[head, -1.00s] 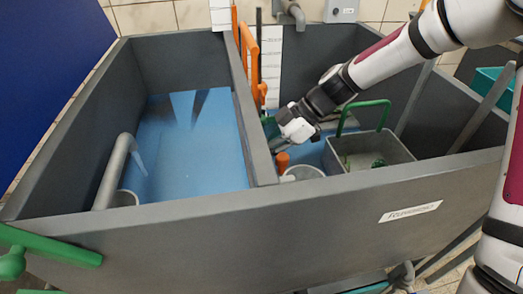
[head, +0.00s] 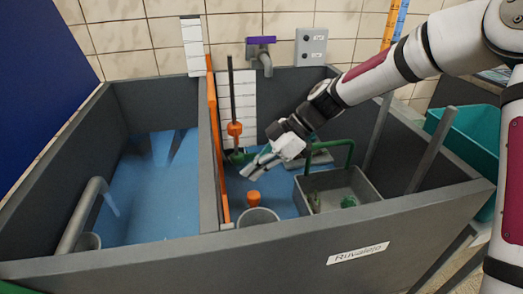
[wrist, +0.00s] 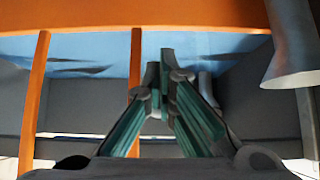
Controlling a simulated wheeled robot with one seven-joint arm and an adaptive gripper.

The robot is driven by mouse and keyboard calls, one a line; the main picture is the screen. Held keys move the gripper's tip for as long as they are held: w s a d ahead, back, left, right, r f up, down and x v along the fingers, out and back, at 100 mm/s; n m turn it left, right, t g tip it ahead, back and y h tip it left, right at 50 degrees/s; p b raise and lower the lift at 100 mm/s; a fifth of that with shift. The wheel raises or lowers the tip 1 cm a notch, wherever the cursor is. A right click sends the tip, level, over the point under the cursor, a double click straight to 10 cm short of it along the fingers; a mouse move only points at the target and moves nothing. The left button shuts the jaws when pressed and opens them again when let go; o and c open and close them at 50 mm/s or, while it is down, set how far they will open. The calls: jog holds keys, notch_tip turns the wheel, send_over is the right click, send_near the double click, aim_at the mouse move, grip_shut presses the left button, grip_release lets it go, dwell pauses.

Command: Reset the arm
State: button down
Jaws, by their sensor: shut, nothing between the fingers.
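My gripper (head: 256,168) hangs from my arm over the right compartment of the grey tank (head: 270,248) in the head view. Its fingers point down and left, and nothing is seen between them. The wrist view shows the green-grey fingers of my gripper (wrist: 165,72) drawn together at their tips. An orange upright (head: 216,140) stands along the divider, left of the gripper. An orange float on a dark rod (head: 235,129) is just behind it. I cannot tell how far apart they are.
The left compartment holds blue water (head: 160,190) and a grey curved pipe (head: 82,212). Below my gripper are a round grey pipe mouth (head: 258,216) and an orange knob (head: 254,197). A grey box (head: 340,192) with a green handle (head: 340,145) is to the right. A teal bin (head: 480,140) stands outside.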

jog(key=s+d+r+m+t+h, duration=0.2)
jog(key=s+d+r+m, duration=0.3)
jog(key=s+d, duration=0.1)
jog(key=s+d+r+m+t+h, duration=0.2)
jog(key=s+d+r+m, duration=0.3)
jog(key=d, duration=0.4)
jog(key=s+d+r+m+t+h, duration=0.3)
jog(key=s+d+r+m+h, duration=0.1)
jog(key=s+d+m, duration=0.3)
jog(key=shift+s+d+r, duration=0.15)
jog(key=shift+r, duration=0.5)
jog(key=s+d+f+m+g, duration=0.2)
jog(key=s, duration=0.6)
jog(key=s+d+f+m+g, duration=0.2)
jog(key=s+m, duration=0.1)
jog(key=s, duration=0.5)
notch_tip(320, 180, up, 23)
jog(key=t+p, duration=0.3)
jog(key=p, duration=1.8)
jog(key=shift+w+a+n+t+h, duration=0.2)
jog(key=shift+n+t+h, duration=0.1)
jog(key=shift+t, duration=0.1)
